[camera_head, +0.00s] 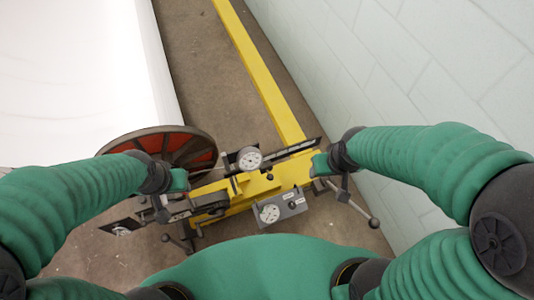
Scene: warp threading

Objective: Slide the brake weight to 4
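A yellow machine frame (288,172) stands in front of me on the floor. A dark bar (291,151) runs across its far side, with a white round dial (249,158) on a dark mount at its left part. I cannot tell which part is the brake weight, and no scale numbers are readable. My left gripper (160,213) is at the machine's left end, beside dark metal parts. My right gripper (343,190) is at its right end, near a lever with a ball knob. Both fingertips are too small and mixed with dark parts to read.
A grey box with a gauge (270,213) sits on the near side. A red-and-black wheel (170,147) stands behind my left forearm. A large white surface (80,70) fills the upper left. A pale block wall (400,70) is close on the right. A yellow beam (258,65) runs away along the floor.

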